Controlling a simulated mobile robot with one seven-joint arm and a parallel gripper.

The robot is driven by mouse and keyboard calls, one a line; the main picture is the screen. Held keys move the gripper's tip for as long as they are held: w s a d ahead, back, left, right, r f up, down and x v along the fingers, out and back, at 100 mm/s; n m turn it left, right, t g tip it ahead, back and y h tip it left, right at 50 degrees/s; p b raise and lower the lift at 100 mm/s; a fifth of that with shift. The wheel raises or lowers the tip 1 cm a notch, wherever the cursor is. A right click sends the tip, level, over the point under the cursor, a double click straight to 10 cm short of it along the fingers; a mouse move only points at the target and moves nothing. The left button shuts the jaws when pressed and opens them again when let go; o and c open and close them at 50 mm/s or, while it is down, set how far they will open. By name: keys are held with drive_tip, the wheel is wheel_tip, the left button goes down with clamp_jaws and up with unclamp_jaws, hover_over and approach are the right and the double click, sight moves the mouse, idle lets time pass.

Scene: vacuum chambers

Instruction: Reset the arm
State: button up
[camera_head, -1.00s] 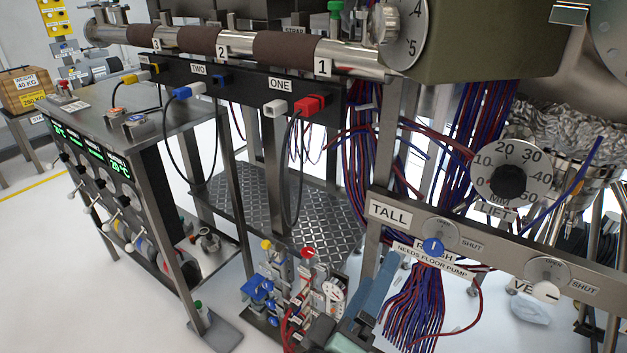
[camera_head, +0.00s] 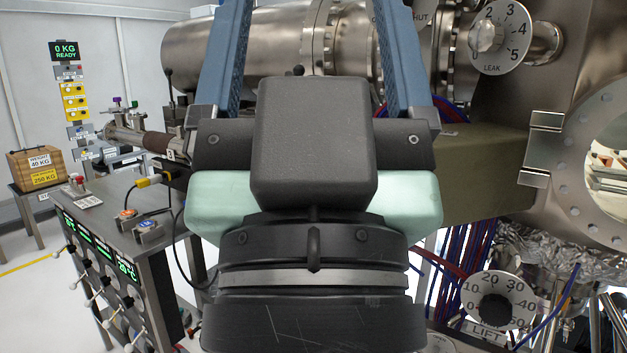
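My gripper (camera_head: 313,30) fills the middle of the head view, close to the camera. Its two blue fingers are spread wide apart and point upward, and their tips run out of the top of the picture. Nothing shows held between them. The black wrist and pale green housing below hide much of the bench and the plugs behind.
A steel chamber (camera_head: 265,52) with pipes stands behind my gripper. A leak dial (camera_head: 500,38) and a lift dial (camera_head: 497,300) are at right. A control cabinet (camera_head: 160,262) stands at left. White floor (camera_head: 32,300) is free at far left.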

wheel_tip(320, 180, up, 14)
drive_tip(key=p, duration=1.1)
drive_tip(key=shift+f, duration=0.2)
